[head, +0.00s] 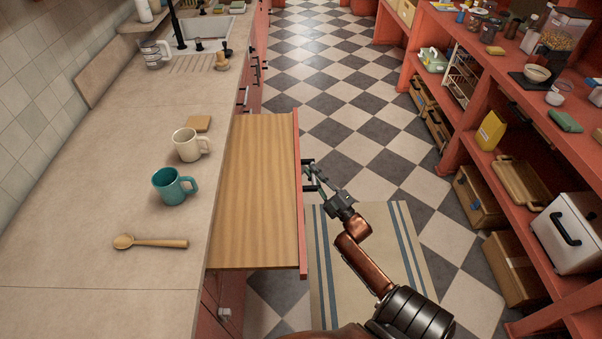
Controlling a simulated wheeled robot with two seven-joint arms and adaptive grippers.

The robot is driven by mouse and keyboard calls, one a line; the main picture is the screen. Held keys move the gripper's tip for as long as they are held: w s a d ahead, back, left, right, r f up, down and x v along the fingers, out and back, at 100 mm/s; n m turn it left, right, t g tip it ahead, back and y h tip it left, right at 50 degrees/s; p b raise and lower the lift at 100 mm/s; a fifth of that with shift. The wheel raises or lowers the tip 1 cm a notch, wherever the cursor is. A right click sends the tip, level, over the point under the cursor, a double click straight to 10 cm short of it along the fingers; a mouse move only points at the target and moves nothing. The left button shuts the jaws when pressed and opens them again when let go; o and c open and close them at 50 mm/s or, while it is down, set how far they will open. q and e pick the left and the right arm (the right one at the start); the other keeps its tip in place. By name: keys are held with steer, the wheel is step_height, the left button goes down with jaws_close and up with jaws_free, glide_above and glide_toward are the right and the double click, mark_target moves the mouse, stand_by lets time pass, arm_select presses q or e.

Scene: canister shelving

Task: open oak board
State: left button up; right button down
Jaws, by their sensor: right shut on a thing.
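The oak board (252,190) is a pull-out wooden panel with a red front edge. It sticks out from under the counter, over the floor, with nothing on it. A dark handle is on its front edge. My right gripper (313,173) is shut on this handle, and its fingertips are partly hidden there. My left gripper is not in view.
The counter (100,262) holds a teal mug (172,187), a cream mug (187,146), a wooden spoon (150,242) and a small wooden block (198,123). A striped rug (410,240) lies below my right arm. Red shelving (520,125) stands at right.

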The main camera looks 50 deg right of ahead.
steer(key=shift+s+d+f, duration=0.15)
steer(key=shift+s+d, duration=0.05)
steer(key=shift+s, duration=0.05)
steer(key=c, duration=2.2)
jaws_free()
steer(key=v, duration=1.2)
